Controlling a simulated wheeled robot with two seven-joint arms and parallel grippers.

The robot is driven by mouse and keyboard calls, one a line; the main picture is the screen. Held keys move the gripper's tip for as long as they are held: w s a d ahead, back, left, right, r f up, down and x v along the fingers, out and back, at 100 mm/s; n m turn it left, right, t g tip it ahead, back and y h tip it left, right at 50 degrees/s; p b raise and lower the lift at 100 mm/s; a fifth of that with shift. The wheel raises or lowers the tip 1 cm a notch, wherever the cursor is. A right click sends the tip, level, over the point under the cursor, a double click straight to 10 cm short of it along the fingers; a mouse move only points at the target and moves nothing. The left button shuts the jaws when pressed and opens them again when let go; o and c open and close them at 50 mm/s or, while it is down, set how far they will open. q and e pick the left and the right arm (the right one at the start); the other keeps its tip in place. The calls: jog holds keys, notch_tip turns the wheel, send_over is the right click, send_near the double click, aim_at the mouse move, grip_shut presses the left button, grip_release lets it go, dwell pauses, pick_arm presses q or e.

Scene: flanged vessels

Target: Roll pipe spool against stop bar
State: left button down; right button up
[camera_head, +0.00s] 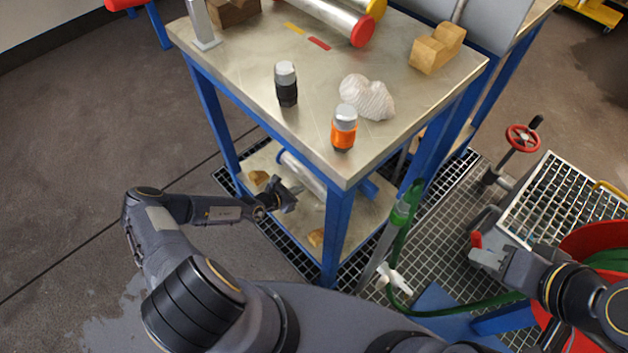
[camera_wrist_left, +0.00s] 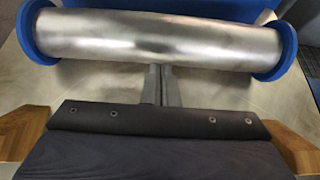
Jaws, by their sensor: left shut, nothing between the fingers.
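The pipe spool is a bare metal tube with blue end flanges. It lies on the lower shelf of the blue-framed table in the head view (camera_head: 305,174), partly hidden by the tabletop and a leg, and spans the left wrist view (camera_wrist_left: 150,38). My left gripper (camera_head: 296,190) is beside it at the shelf; in the left wrist view its fingers (camera_wrist_left: 160,72) are shut, empty, with tips at the tube's near side. Whether they touch cannot be told. A blue strip beyond the tube may be the stop bar; I cannot tell. My right gripper (camera_head: 482,252) is at the right, its jaws unclear.
Wooden wedges lie near the spool, left (camera_wrist_left: 22,130) and right (camera_wrist_left: 297,150) in the wrist view. The tabletop (camera_head: 250,75) above carries another capped pipe (camera_head: 325,18), a black bottle (camera_head: 286,84), an orange one (camera_head: 344,128) and a white bundle (camera_head: 367,97). Table legs flank the shelf.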

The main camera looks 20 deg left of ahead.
aim_at(308, 181)
pick_arm(q)
jog(key=shift+w+d, duration=0.6)
jog(key=shift+w, duration=0.35)
jog(key=shift+w+d, duration=0.55)
jog(key=shift+w, duration=0.4)
jog(key=shift+w+d, duration=0.45)
jog(key=shift+w, duration=0.35)
jog(key=shift+w+d, duration=0.4)
jog(key=shift+w, duration=0.35)
jog(key=shift+s, duration=0.1)
jog(key=shift+s+a+r+p, duration=0.1)
jog(key=shift+s+a+p, duration=0.3)
jog(key=shift+s, duration=0.15)
jog(key=shift+s+a+p, duration=0.3)
jog(key=shift+s+p, duration=0.1)
jog(key=shift+s, duration=0.1)
jog(key=shift+s+a+p, duration=0.25)
jog(key=shift+s+a, duration=0.1)
jog(key=shift+s, duration=0.3)
jog(key=shift+s+a+p, duration=0.25)
jog(key=shift+s+a, duration=0.15)
jog(key=shift+s, duration=0.2)
jog(key=shift+s+a+p, duration=0.25)
jog(key=shift+s+a, duration=0.1)
jog(key=shift+s, duration=0.3)
